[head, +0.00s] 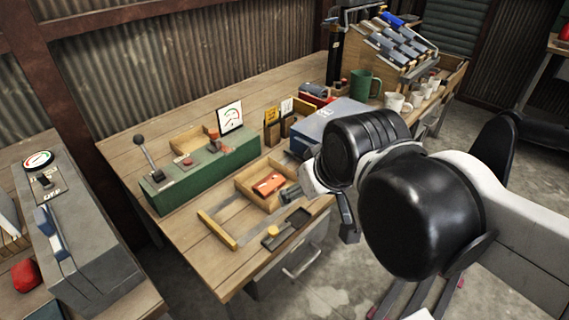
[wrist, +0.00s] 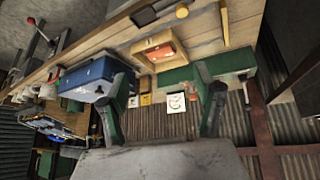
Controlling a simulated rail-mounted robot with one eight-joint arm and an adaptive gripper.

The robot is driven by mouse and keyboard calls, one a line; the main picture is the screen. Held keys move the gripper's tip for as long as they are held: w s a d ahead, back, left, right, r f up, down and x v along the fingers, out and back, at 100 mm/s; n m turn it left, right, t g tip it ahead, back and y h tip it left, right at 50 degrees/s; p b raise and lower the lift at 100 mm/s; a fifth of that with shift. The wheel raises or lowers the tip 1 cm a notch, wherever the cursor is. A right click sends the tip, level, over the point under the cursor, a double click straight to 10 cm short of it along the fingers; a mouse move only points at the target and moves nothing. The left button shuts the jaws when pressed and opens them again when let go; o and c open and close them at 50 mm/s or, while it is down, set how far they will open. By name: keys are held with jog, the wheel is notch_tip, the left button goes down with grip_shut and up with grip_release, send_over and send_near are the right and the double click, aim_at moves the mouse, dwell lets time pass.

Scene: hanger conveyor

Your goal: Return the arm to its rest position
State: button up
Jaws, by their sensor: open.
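My gripper (head: 318,208) is open and empty above the front edge of the wooden workbench (head: 220,270), right of a small wooden tray (head: 243,193) with an orange block (head: 269,184) in it. In the wrist view, my gripper (wrist: 165,72) shows two green-and-dark fingers spread wide with nothing between them. My arm reaches in from the right in the head view, and its large black joints hide part of the bench's right side. The wrist view is turned over, with the bench at the top.
A blue-grey box (head: 325,122) stands close behind my gripper. A green control box (head: 203,171) with a lever is farther left. Mugs (head: 394,102) stand behind. Open floor (head: 345,285) lies in front.

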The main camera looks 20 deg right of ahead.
jog(key=shift+s+f+m, duration=0.25)
jog(key=shift+s+m, duration=0.3)
jog(key=shift+m, duration=0.05)
jog(key=shift+r, duration=0.1)
jog(key=shift+r, duration=0.1)
jog(key=shift+r+p, duration=0.15)
jog(key=shift+p, duration=0.15)
dwell(1.0)
notch_tip(320, 180, up, 20)
jog(key=p, duration=1.9)
jog(key=shift+p, duration=0.4)
jog(key=shift+c, duration=0.4)
